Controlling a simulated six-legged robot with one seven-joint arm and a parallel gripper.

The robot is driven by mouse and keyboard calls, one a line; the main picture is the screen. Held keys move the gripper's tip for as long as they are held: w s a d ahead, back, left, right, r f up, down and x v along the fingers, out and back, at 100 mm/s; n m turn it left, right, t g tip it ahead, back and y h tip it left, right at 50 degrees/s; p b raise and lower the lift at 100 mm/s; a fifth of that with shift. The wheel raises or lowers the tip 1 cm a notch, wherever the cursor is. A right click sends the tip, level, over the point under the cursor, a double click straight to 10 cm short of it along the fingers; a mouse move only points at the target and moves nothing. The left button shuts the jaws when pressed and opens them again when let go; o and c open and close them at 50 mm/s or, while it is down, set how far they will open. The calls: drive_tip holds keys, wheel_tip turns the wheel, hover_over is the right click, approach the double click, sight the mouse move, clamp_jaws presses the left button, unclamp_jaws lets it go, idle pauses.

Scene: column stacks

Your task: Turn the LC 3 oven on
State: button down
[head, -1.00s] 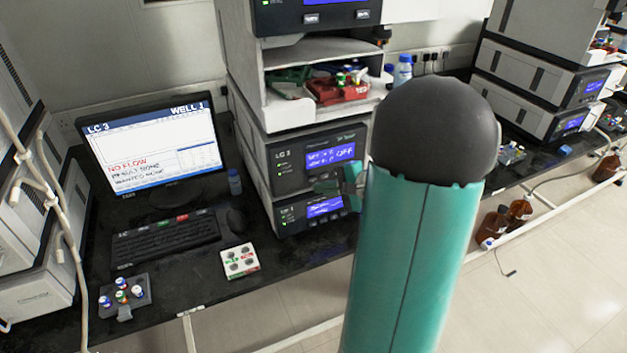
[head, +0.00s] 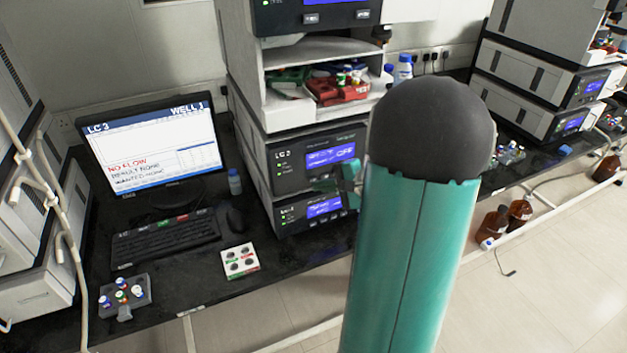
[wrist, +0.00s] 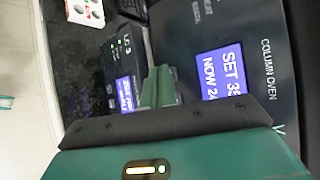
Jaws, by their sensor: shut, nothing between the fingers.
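The LC 3 oven (head: 283,173) is the dark-fronted unit in the middle stack, below the open tray shelf. My gripper (head: 345,186) is in front of the stack, near the oven's lower right. In the wrist view its green fingers (wrist: 158,85) are together and empty, beside the oven panel. Whether they touch anything cannot be told. My arm hides the oven's right side.
A lower unit (head: 290,215) with a blue display sits directly under the oven. The monitor (head: 150,150) reads LC 3, WELL 1, NO FLOW. A keyboard (head: 165,242), a white button box (head: 240,260) and a vial rack (head: 124,296) stand on the black bench.

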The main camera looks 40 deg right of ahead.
drive_tip(key=shift+w+d, duration=0.15)
drive_tip(key=shift+w, duration=0.2)
idle(0.7)
idle(0.4)
drive_tip(key=shift+s+a, duration=0.25)
drive_tip(key=shift+s, duration=0.55)
drive_tip(key=shift+s, duration=0.1)
drive_tip(key=shift+s+a, duration=0.25)
drive_tip(key=shift+s, duration=0.5)
drive_tip(key=shift+s+a, duration=0.2)
drive_tip(key=shift+s, duration=0.6)
drive_tip(key=shift+s+a, duration=0.25)
drive_tip(key=shift+s, duration=0.5)
drive_tip(key=shift+a, duration=0.1)
